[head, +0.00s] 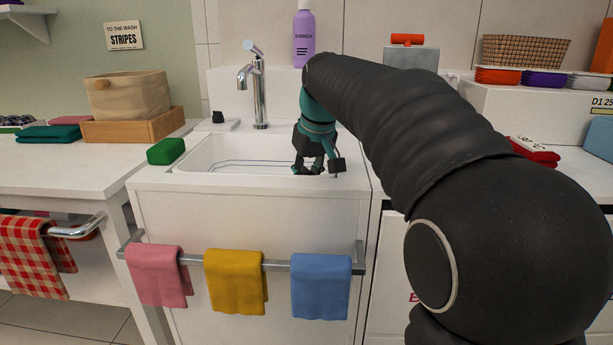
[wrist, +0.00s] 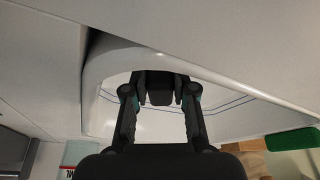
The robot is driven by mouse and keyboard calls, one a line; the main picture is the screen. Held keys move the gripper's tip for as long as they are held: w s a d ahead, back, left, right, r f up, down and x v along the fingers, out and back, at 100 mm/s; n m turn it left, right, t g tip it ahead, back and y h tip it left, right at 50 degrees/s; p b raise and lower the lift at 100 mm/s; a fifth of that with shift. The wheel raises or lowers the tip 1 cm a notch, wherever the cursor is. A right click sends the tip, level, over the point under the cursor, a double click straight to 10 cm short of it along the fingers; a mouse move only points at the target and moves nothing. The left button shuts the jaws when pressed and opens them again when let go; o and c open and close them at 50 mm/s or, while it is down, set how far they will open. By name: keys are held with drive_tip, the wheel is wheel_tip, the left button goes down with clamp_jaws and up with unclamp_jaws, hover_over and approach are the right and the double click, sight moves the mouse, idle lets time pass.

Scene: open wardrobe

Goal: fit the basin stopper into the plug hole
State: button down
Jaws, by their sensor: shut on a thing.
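My gripper (head: 316,168) is low in the right part of the white basin (head: 205,158), close to its front rim. In the wrist view my gripper (wrist: 159,84) is shut on a dark, blocky piece (wrist: 160,98), which sits between the two fingertips. It looks like the basin stopper, but its underside is hidden and its shape is hard to make out. Dark lines run around the inside of the basin. The plug hole does not show in either view.
A chrome tap (head: 260,90) stands behind the basin. A small black object (head: 218,117) sits on the back left ledge. A green block (head: 166,151) lies at the left rim. A purple bottle (head: 304,38) stands behind. Towels hang on the front rail (head: 200,260).

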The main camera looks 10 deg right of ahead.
sight(307, 172)
drive_tip(key=shift+f+b, duration=0.75)
drive_tip(key=shift+f, duration=0.55)
idle(0.6)
drive_tip(key=c, duration=0.9)
unclamp_jaws()
drive_tip(key=shift+o, duration=0.2)
wheel_tip(307, 172, up, 10)
drive_tip(key=shift+r, duration=0.1)
